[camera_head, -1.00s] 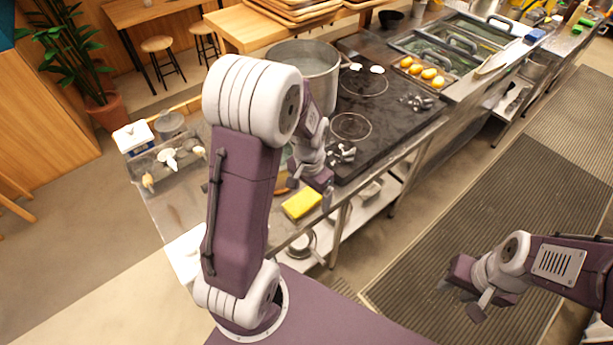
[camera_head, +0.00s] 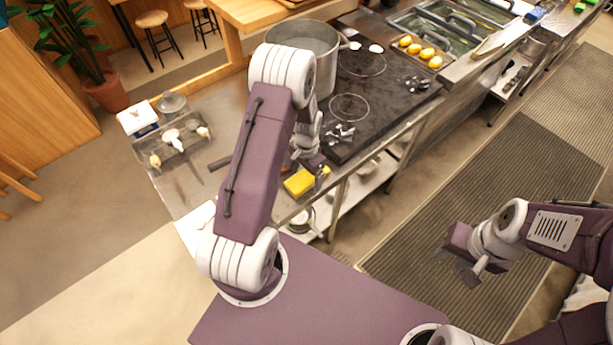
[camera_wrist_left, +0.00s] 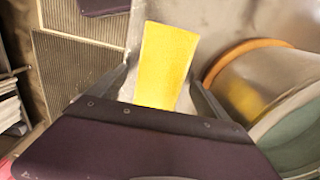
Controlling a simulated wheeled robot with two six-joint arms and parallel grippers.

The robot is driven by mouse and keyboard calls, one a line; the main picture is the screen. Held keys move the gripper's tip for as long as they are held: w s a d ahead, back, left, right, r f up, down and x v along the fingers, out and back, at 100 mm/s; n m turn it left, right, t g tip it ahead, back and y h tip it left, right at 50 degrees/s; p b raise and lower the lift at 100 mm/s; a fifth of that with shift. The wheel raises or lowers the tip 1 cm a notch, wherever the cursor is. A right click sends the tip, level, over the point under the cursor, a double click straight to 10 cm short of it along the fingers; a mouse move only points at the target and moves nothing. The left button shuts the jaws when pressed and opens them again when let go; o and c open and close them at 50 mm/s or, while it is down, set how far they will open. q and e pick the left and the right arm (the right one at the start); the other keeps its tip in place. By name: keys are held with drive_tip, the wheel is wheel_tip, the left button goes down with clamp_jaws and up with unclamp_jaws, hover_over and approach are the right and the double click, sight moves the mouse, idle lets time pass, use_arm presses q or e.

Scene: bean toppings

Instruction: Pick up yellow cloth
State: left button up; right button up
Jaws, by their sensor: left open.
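The yellow cloth (camera_head: 297,184) lies flat on the steel counter near its front edge in the head view. In the left wrist view the cloth (camera_wrist_left: 166,62) lies between the two fingers of my left gripper (camera_wrist_left: 160,88). My left gripper (camera_head: 309,176) is open and close over the cloth, with one finger on each side. I cannot tell whether the fingers touch it. My right gripper (camera_head: 462,262) hangs over the floor mat at the right, away from the cloth. Its fingers look apart, with nothing between them.
A large pot (camera_head: 304,37) stands on the black stove (camera_head: 370,100) behind my left arm. A round container with an orange rim (camera_wrist_left: 256,46) is close right of the cloth in the left wrist view.

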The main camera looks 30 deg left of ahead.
sight(307, 175)
use_arm(q)
drive_tip(key=shift+w+f, duration=0.2)
drive_tip(key=shift+f, duration=0.15)
drive_tip(key=shift+s+r, duration=0.1)
drive_tip(key=c, duration=1.7)
drive_tip(key=shift+o, duration=0.2)
wheel_tip(307, 175, up, 10)
drive_tip(key=shift+b, duration=0.35)
drive_tip(key=o, duration=0.8)
drive_tip(key=c, duration=0.8)
